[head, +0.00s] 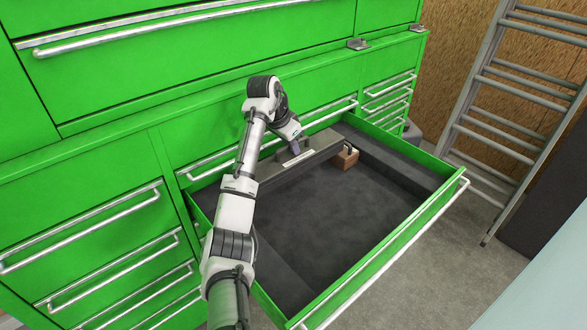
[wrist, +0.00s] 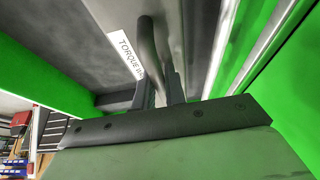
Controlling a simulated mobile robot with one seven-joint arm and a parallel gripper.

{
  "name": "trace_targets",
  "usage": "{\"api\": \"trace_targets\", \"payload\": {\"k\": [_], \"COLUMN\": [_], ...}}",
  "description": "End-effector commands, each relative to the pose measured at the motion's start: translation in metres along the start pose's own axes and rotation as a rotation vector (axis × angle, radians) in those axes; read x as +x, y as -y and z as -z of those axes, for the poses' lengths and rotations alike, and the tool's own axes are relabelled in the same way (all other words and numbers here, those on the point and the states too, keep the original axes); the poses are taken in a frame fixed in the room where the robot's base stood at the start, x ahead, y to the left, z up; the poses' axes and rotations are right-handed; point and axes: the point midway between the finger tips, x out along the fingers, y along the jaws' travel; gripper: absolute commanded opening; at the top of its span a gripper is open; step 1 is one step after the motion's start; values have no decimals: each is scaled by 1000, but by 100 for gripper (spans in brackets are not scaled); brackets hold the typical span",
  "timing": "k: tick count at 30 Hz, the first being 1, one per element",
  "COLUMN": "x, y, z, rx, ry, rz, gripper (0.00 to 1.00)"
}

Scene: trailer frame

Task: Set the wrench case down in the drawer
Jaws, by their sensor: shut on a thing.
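The wrench case (head: 272,171) is a long dark grey case with a white label. It lies lengthwise along the back of the open green drawer (head: 400,243), inside its walls. My gripper (head: 297,150) is above the case and shut on its handle. The wrist view shows the dark handle (wrist: 148,50) between my fingers and the case (wrist: 95,22) with a label reading "TORQUE" and more letters that are partly covered. I cannot tell whether the case's underside touches the drawer floor.
A small brown box (head: 345,158) sits in the drawer at the right end of the case. The dark drawer floor (head: 330,215) in front is clear. Green cabinet fronts rise behind the drawer. A metal ladder (head: 480,90) leans at the right.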

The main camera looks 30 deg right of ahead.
Motion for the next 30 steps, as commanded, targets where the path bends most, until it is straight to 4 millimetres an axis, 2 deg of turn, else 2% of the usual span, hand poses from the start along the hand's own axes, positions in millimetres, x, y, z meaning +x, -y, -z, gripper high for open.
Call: {"api": "trace_targets", "payload": {"k": [4, 9, 16, 24, 30], "x": [25, 44, 57, 86, 88], "y": [0, 1, 1, 1, 1], "z": [-11, -18, -24, -36, -36], "rx": [-1, 1, 0, 1, 2], "ry": [-2, -4, -3, -3, -4], "rz": [1, 3, 2, 4, 5], "gripper": [0, 0, 0, 0, 0]}}
